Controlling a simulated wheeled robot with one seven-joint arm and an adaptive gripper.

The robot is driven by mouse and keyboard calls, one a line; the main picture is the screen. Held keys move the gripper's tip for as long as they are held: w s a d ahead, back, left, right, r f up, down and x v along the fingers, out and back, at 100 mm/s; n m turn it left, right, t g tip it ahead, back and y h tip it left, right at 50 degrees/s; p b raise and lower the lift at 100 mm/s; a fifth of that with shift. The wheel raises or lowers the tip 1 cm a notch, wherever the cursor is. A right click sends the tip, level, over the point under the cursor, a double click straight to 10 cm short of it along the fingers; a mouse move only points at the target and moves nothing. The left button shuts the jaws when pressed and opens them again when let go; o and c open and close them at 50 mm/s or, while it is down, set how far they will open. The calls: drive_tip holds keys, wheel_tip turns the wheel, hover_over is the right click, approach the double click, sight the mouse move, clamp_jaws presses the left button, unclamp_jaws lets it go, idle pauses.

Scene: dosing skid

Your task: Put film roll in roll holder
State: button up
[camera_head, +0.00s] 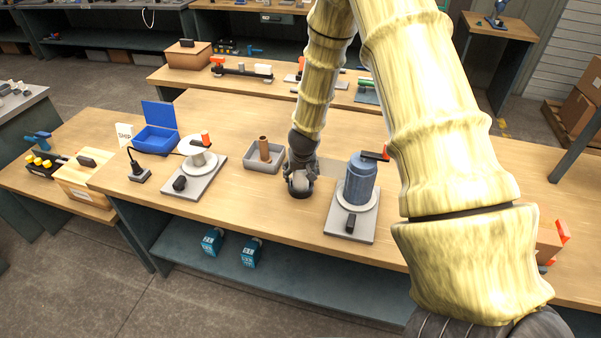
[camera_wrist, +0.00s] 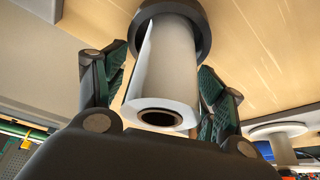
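The film roll (camera_wrist: 165,70) is a white cylinder with a dark core, standing between my fingers in the wrist view. Its far end sits at a round dark ring (camera_wrist: 201,42), which looks like the roll holder, on the wooden table. My gripper (camera_wrist: 160,82) has one finger on each side of the roll. A narrow gap shows at the left finger; the right finger is very close to the roll, and contact is unclear.
A grey tray with a brown cylinder (camera_head: 265,150) stands just left of my gripper. A blue canister (camera_head: 360,178) on a grey plate stands to the right. A white spool (camera_head: 197,158) and an open blue box (camera_head: 160,135) are farther left. Bare tabletop lies in front.

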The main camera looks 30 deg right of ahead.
drive_tip(key=shift+r, duration=0.1)
drive_tip(key=shift+r, duration=0.15)
drive_tip(key=b+v, duration=0.1)
drive_tip(key=v, duration=1)
drive_tip(key=shift+s+r+b, duration=0.2)
drive_tip(key=shift+r+b, duration=0.15)
drive_tip(key=shift+a+r, duration=0.1)
